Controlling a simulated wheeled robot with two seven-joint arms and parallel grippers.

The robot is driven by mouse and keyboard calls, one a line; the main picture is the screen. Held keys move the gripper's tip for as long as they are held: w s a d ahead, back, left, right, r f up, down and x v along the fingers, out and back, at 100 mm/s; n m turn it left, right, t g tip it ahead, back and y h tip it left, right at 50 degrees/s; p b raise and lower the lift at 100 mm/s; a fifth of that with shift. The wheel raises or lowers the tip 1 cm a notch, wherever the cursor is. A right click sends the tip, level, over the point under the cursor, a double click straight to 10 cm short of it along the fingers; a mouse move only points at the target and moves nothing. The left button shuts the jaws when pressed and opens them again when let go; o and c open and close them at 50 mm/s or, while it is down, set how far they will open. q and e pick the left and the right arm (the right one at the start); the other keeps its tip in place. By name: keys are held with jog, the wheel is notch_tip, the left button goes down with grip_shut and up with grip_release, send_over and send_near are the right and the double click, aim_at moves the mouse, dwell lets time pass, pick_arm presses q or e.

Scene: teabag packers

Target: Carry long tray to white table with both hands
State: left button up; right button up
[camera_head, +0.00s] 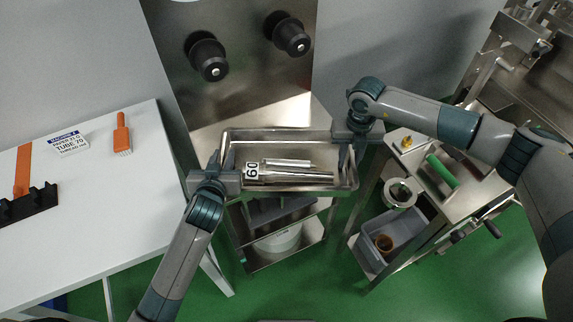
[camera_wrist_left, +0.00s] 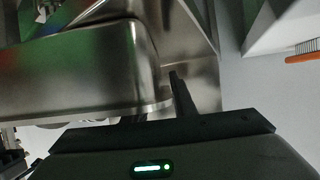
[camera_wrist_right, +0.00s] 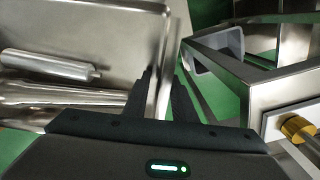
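The long tray (camera_head: 280,133) is a shiny metal tray in the middle of the head view, with metal tubes and a "60" label in it. My left gripper (camera_head: 232,178) is at its left end; in the left wrist view one finger stands outside the tray wall (camera_wrist_left: 145,70) and the other is partly hidden. My right gripper (camera_head: 349,152) is at its right end; in the right wrist view its fingers (camera_wrist_right: 162,90) straddle the tray wall (camera_wrist_right: 160,35). Both appear shut on the tray. Whether it is clear of the rack below cannot be told.
The white table (camera_head: 100,220) stands at the left, with an orange-handled brush (camera_head: 121,135), a label card (camera_head: 70,143) and a black rack (camera_head: 28,204). Its right half is bare. A metal shelf cart (camera_head: 285,258) is below the tray. A second metal cart (camera_head: 465,200) stands close on the right.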

pick_arm(q)
grip_shut()
pick_arm(e)
grip_shut()
dwell(0.9)
pick_arm(q)
jog(key=shift+w+r, duration=0.1)
jog(key=shift+r, duration=0.1)
pick_arm(e)
jog(key=shift+w+r, duration=0.1)
jog(key=shift+r, duration=0.1)
